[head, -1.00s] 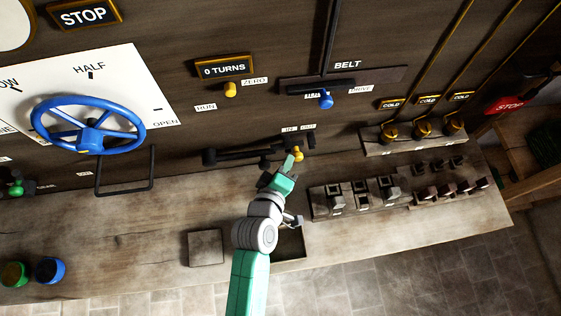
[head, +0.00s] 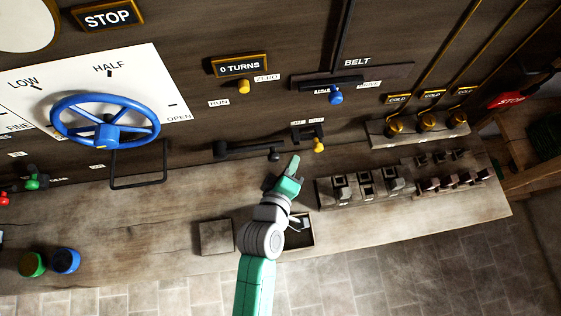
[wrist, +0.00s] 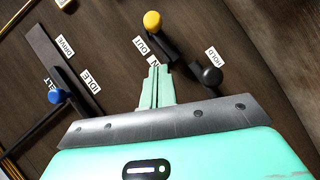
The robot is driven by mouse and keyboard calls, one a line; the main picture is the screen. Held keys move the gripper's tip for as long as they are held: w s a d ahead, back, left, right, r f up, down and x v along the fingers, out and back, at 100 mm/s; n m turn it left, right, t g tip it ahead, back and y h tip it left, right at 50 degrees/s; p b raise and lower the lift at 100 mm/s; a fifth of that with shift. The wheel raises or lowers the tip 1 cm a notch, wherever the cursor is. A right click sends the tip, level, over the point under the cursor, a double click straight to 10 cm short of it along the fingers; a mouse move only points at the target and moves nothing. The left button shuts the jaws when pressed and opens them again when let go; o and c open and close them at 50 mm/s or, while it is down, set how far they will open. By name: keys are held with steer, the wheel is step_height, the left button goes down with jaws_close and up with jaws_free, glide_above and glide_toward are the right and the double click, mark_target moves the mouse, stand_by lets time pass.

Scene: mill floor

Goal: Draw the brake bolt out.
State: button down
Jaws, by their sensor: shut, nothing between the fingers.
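The brake bolt has a yellow knob (head: 319,146) on a dark bracket low on the wall panel, below two small labels. In the wrist view the yellow knob (wrist: 152,20) sits across from the label OUT (wrist: 139,43); the label IN is partly hidden by my fingers. My gripper (head: 295,160) is shut and empty, its tips left of the knob with a small gap. In the wrist view my gripper (wrist: 157,72) points at the panel just short of the knob.
A black-knobbed lever (head: 274,155) stands close to the left of my fingers, by a HOLD label (wrist: 212,57) in the wrist view. The blue belt knob (head: 336,98) is above. Dark block fixtures (head: 342,190) stand right on the bench, and an open box (head: 300,232) lies below.

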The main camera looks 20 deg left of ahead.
steer(key=v, duration=0.7)
steer(key=shift+d, duration=0.1)
